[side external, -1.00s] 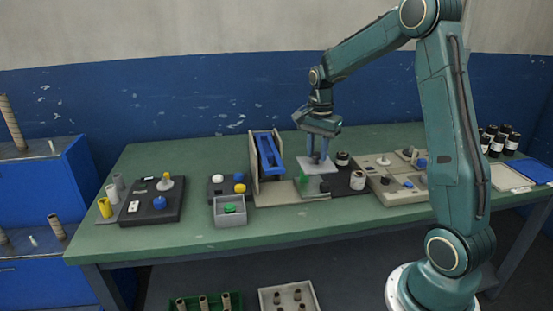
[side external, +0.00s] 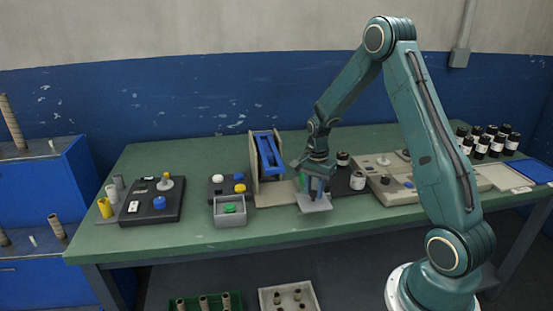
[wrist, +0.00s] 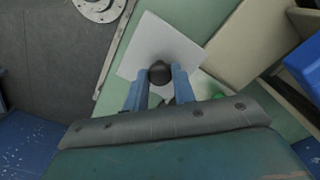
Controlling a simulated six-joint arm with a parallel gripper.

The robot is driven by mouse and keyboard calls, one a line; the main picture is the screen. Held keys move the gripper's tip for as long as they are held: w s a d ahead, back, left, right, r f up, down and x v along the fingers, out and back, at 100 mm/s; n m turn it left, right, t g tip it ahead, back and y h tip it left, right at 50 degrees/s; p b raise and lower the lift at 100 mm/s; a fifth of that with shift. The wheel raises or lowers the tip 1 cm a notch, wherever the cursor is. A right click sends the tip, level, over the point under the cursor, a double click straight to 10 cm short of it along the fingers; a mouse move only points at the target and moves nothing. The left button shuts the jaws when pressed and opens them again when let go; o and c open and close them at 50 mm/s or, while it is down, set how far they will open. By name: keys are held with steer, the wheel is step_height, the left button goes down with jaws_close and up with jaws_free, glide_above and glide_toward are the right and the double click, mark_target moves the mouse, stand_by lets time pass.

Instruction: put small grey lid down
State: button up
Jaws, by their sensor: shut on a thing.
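The small grey lid (side external: 314,203) is a thin, light grey square plate with a dark round knob (wrist: 160,73) in its middle. My gripper (side external: 315,194) is shut on that knob, and its blue fingers (wrist: 161,80) show on both sides of it in the wrist view. The lid is near the front edge of the green table (side external: 265,232), in front of the wrapper machine. In the wrist view the lid (wrist: 150,45) lies over green table surface. I cannot tell whether its underside touches the table.
The beige and blue wrapper (side external: 267,155) stands just behind and left of the lid. A grey box (side external: 229,219) with a green item stands to the left. Bare table lies along the front edge.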

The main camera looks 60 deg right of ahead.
mark_target(313, 200)
steer(key=shift+f, duration=2.15)
steer(key=shift+f, duration=0.1)
steer(key=o, duration=1)
step_height(313, 200, up, 12)
steer(key=shift+r, duration=0.15)
